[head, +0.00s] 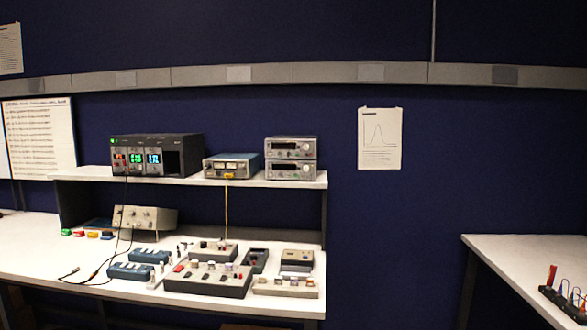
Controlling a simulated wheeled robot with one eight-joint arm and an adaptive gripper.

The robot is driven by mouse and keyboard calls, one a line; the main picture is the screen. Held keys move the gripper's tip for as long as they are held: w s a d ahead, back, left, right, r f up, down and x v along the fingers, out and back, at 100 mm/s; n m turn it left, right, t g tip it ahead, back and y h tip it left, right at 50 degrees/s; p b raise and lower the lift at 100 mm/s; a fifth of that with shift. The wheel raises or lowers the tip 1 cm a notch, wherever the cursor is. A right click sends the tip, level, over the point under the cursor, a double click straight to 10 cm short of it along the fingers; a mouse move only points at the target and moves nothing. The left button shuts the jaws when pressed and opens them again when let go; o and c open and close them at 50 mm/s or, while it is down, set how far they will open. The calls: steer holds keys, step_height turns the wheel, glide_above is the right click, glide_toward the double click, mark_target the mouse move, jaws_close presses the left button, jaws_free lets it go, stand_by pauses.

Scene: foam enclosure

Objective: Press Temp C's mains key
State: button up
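No label reading Temp C can be read at this distance, so I cannot tell which unit it is or pick out its mains key. A black instrument rack (184,155) stands on the left of the raised shelf, with lit red, green and pale displays in its front modules. To its right on the shelf are a blue-grey metered unit (232,166) and two stacked grey units (290,158). On the bench below are a beige sloped box (144,218) and a large dark control box (206,281) with several keys. My gripper is not in view.
The shelf (85,174) stands over the white bench (30,248). A black cable (100,266) and small blue boxes (130,271) lie on the bench. A second white table (520,262) is at right, with a gap between.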

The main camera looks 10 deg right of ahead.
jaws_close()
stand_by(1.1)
